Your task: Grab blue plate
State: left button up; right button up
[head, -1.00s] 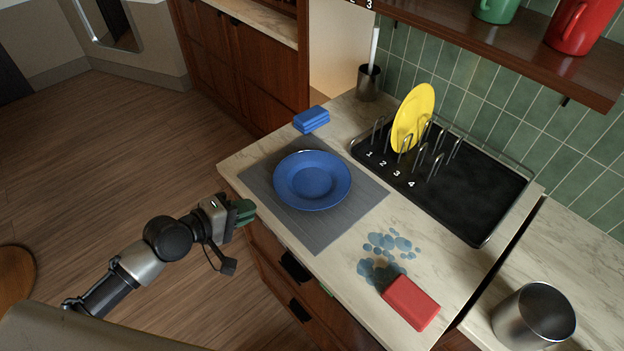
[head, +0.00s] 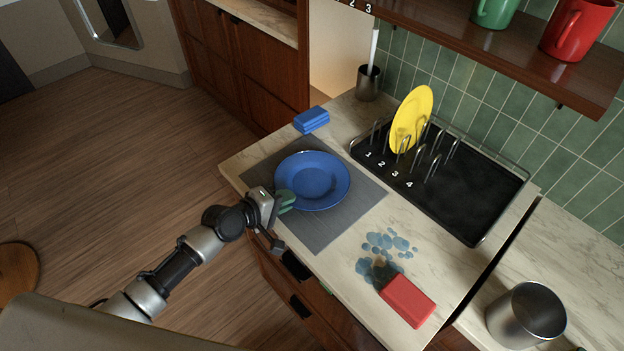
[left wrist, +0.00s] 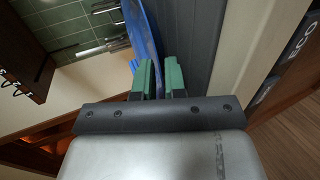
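The blue plate (head: 318,178) lies on a grey mat (head: 322,232) on the counter. My left gripper (head: 287,199) is at the plate's lower-left rim in the head view and covers a small part of it. In the left wrist view, the green fingers (left wrist: 159,78) stand apart, with a gap between them. The edge of the blue plate (left wrist: 142,30) runs down toward that gap. I cannot tell whether either finger touches the rim. My right gripper is not in view.
A black dish rack (head: 462,200) with a yellow plate (head: 411,120) stands right of the mat. Blue folded cloths or sponges (head: 311,120) lie behind the mat. A red block (head: 408,300) lies by a blue spill (head: 380,268) in front. A metal container (head: 526,314) stands at lower right.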

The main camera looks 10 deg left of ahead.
pick_arm(q)
grip_shut()
jog(key=shift+r, duration=0.1)
